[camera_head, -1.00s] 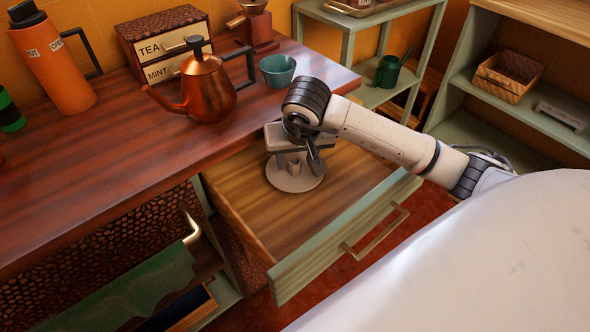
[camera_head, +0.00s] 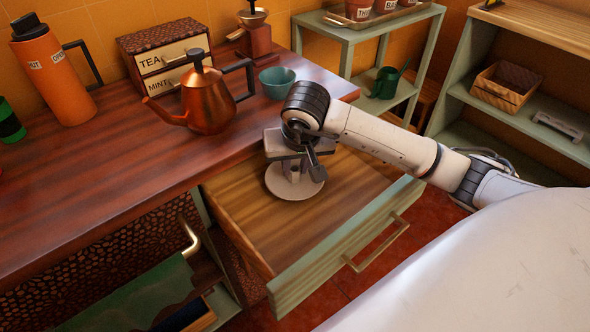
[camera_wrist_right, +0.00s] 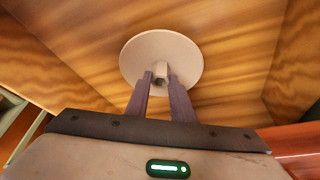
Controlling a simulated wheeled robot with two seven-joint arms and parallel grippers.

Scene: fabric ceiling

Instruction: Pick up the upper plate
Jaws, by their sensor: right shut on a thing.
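A pale round plate (camera_head: 290,190) lies in the open wooden drawer, near its back right part. It also shows in the right wrist view (camera_wrist_right: 152,48), with a small pale raised piece at its near side between my fingers. Only one plate outline shows; I cannot tell whether another is under it. My right gripper (camera_head: 294,173) reaches down over the plate and is shut on this raised piece; the two fingers also show in the right wrist view (camera_wrist_right: 159,78). I cannot see clear space under the plate. My left gripper is not in view.
The drawer's green front (camera_head: 335,258) and side walls surround the plate. The drawer floor left of the plate is bare.

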